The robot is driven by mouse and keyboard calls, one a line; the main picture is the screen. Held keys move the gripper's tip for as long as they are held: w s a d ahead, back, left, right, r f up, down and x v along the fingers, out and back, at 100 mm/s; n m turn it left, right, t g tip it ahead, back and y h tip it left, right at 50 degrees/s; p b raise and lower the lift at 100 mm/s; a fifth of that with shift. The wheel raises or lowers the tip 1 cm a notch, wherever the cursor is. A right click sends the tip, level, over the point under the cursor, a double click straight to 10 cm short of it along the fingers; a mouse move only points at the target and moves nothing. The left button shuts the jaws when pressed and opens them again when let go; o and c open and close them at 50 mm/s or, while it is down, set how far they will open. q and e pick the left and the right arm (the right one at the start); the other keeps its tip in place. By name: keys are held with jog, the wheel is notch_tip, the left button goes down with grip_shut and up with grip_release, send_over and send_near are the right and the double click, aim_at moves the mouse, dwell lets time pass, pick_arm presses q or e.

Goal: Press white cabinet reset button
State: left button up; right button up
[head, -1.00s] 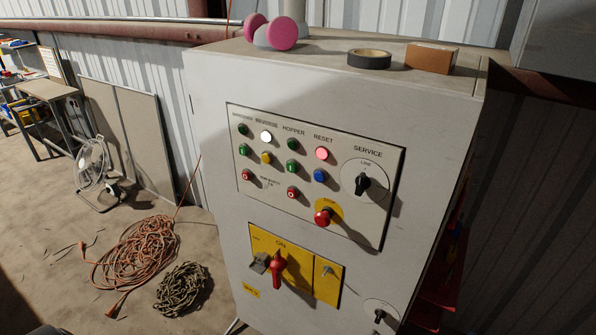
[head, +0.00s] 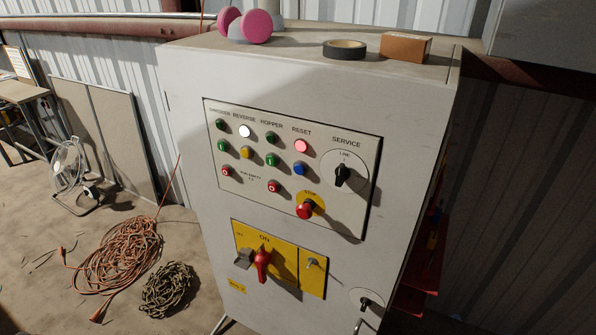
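The white cabinet (head: 190,150) stands upright in the middle of the head view. Its upper control panel (head: 325,225) carries rows of buttons. Under the RESET label is a pinkish-red, lit-looking button (head: 301,146), with a blue button (head: 299,168) just below it. A lit white button (head: 244,131) sits under REVERSE. A red mushroom stop button (head: 305,209) on a yellow disc is lower on the panel. A black rotary service switch (head: 342,174) is to the right. Neither of my grippers shows in the head view.
A tape roll (head: 344,49), a brown box (head: 405,46) and pink earmuffs (head: 256,26) rest on the cabinet top. An orange cable coil (head: 118,255), a darker coil (head: 167,289) and a fan (head: 70,178) are on the floor at left. The space before the panel looks clear.

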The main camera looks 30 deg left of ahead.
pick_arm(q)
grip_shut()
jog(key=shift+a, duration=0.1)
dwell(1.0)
